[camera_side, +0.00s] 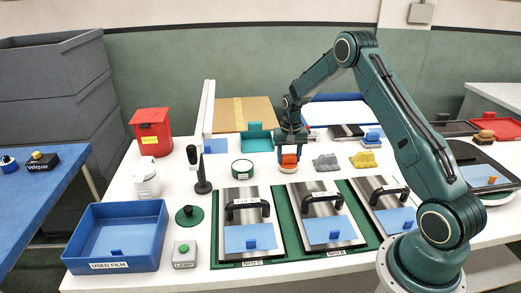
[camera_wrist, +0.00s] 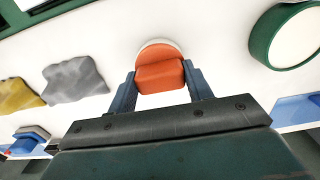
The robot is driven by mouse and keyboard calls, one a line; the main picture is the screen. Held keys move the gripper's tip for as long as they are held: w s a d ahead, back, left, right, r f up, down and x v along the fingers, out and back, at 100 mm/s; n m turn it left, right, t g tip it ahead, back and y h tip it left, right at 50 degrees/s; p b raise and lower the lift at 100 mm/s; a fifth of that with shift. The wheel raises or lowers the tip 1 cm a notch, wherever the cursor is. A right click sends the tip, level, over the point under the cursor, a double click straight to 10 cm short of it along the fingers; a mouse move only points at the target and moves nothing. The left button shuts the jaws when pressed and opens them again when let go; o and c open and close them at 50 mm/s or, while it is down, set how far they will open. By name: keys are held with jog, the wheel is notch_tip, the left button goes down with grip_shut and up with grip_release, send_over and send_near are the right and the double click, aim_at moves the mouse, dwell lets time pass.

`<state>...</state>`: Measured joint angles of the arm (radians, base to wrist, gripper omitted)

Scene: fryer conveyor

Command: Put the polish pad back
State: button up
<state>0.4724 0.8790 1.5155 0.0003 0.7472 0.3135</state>
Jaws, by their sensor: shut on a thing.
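The polish pad (camera_side: 289,160) looks like an orange grip block on a round white base. It is at the middle of the white table, behind the metal plates. My gripper (camera_side: 289,148) comes down over it from above and is shut on the orange block. In the wrist view the pad (camera_wrist: 160,70) sits between the two dark fingers (camera_wrist: 160,84), with its white rim showing at the far edge. I cannot tell whether its base touches the table. A green-rimmed round dish (camera_side: 242,169) with a pale top is to its left, and it also shows in the wrist view (camera_wrist: 290,38).
A grey cloth (camera_side: 326,162) and yellow cloth (camera_side: 363,159) lie right of the pad. Metal plates (camera_side: 328,229) with black handles and blue films stand in front. A blue bin (camera_side: 118,236), dark stand (camera_side: 201,172) and teal holder (camera_side: 257,137) are to the left.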

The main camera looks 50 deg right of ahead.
aim_at(289, 155)
jog(key=shift+f, duration=0.15)
jog(key=o, duration=1.1)
notch_tip(289, 155, up, 12)
jog(key=shift+r, duration=0.2)
dwell(0.6)
